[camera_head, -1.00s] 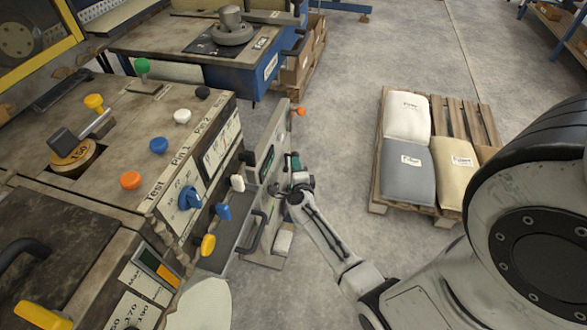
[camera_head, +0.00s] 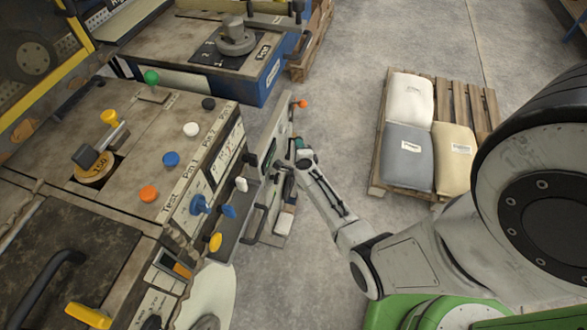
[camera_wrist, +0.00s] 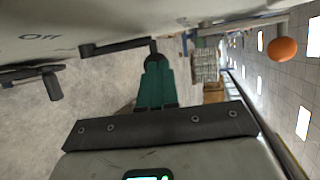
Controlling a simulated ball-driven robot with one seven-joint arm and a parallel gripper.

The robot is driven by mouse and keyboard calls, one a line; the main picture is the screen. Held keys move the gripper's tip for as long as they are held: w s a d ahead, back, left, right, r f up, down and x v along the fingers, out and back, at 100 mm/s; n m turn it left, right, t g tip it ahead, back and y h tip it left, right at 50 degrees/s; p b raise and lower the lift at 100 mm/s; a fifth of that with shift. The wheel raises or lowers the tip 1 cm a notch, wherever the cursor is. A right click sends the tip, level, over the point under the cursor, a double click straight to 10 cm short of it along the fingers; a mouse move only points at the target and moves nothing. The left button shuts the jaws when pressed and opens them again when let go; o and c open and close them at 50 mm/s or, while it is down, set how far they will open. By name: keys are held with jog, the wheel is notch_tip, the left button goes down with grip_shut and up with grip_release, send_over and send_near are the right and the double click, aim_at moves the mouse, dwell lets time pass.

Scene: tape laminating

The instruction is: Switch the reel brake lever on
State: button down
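My gripper (camera_wrist: 156,85) has two teal fingers that stand close together. Their tips meet around the black end of a lever (camera_wrist: 112,47) on a pale upright panel (camera_wrist: 200,22), and they appear shut on it. The word "Off" shows on the panel to the left of this lever. A second black handle (camera_wrist: 42,76) is at the left in the wrist view. In the head view my gripper (camera_head: 297,153) is at the right face of the panel (camera_head: 254,222); the fingertips and the held lever are small and partly hidden there.
An orange ball knob (camera_wrist: 283,50) sticks out at the panel's far end. A worn console (camera_head: 130,150) with coloured knobs stands at left. A pallet (camera_head: 458,95) with sacks lies at right. Open concrete floor (camera_head: 330,110) lies between.

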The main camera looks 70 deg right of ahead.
jog(key=shift+w+d, duration=0.2)
jog(key=shift+d, duration=1.8)
jog(key=shift+s+d+r, duration=0.1)
jog(key=shift+d, duration=0.05)
